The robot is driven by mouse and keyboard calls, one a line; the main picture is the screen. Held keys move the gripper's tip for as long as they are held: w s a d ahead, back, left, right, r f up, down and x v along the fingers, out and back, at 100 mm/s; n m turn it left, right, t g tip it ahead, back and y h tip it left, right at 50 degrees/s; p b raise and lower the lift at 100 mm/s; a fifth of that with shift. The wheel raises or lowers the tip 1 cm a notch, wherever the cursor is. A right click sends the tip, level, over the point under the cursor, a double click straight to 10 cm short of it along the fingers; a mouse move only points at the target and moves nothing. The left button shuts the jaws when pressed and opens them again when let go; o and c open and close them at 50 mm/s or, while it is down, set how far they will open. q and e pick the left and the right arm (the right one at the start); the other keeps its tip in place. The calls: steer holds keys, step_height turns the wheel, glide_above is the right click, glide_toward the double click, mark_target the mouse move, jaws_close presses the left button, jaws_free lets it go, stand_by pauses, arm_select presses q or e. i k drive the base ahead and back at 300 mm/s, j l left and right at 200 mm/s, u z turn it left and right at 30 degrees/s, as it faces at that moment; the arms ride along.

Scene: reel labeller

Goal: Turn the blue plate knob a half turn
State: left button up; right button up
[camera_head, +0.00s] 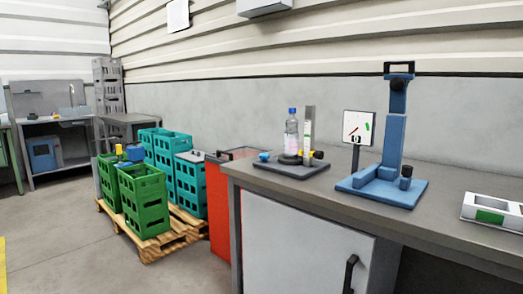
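A small blue knob (264,157) sits at the left end of a dark base plate (304,171) on the grey workbench. A dark knob with a yellow part (318,155) is at the plate's right side. A blue stand (392,150) on a blue plate stands further right, with black knobs on its column and base. Neither of my grippers is in view.
A white panel on a post (357,128) stands between the two devices. A white tray with a green part (492,213) lies at the bench's right. The workbench (300,192) front is clear. A red bin (220,210) and green crates (144,205) on a pallet stand left.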

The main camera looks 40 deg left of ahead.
mark_target(264, 157)
steer(key=j, duration=0.75)
steer(key=k+j+z, duration=0.15)
steer(key=j, duration=1.4)
steer(key=z, duration=0.05)
